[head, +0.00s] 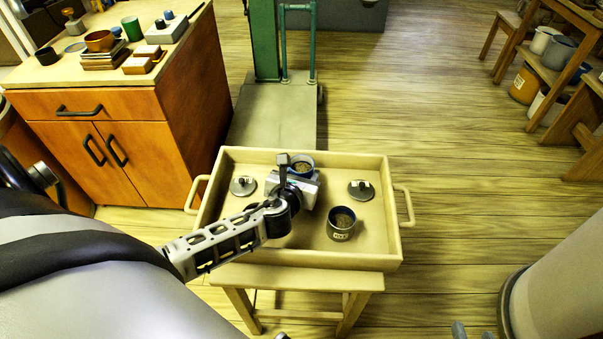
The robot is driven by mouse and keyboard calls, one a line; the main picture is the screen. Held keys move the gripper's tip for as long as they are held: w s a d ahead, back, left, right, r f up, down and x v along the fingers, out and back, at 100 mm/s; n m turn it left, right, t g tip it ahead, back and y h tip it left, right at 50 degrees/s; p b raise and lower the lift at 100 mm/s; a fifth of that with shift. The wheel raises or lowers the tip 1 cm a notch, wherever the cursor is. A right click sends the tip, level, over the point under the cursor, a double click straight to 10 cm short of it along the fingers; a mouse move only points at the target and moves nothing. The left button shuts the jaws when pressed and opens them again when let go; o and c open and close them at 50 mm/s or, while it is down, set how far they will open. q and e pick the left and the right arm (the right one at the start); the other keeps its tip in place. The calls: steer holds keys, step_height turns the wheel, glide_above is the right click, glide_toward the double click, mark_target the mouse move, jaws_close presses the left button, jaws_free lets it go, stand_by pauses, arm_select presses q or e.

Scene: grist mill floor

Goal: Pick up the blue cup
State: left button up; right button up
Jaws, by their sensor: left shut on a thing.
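The blue cup (303,158) is in the far middle part of a shallow wooden tray (300,256). It has a blue rim and grainy brown contents. My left gripper (305,172) reaches over the tray from the left and is shut on the cup. The gripper hides most of the cup's near side, and I cannot tell whether its base touches the tray floor. A darker labelled cup (341,224), also with brown contents, stands nearer in the tray. Grey tips at the bottom edge may belong to my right gripper (471,332), which is mostly cut off.
Two round grey lids with knobs lie in the tray, one left (243,186) and one right (361,190). The tray has side handles and rests on a wooden stand (300,280). A cluttered wooden cabinet (110,130) stands left.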

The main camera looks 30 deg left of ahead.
mark_target(304, 159)
arm_select(q)
steer(key=shift+r, duration=0.5)
step_height(304, 159, up, 3)
steer(key=shift+f+p, duration=0.15)
steer(key=shift+p, duration=0.8)
steer(key=w+r+p+v, duration=0.1)
steer(key=r+p+v, duration=0.1)
steer(key=v, duration=1.4)
steer(key=shift+d+r+p, duration=0.15)
steer(key=shift+r+p, duration=0.3)
steer(key=shift+p, duration=0.4)
arm_select(e)
step_height(304, 159, up, 2)
steer(key=shift+w+d+r+g, duration=0.1)
steer(key=shift+d+r+g, duration=0.1)
steer(key=shift+g, duration=0.1)
arm_select(q)
steer(key=shift+o, duration=1)
steer(key=c, duration=0.5)
steer(key=shift+c, duration=0.4)
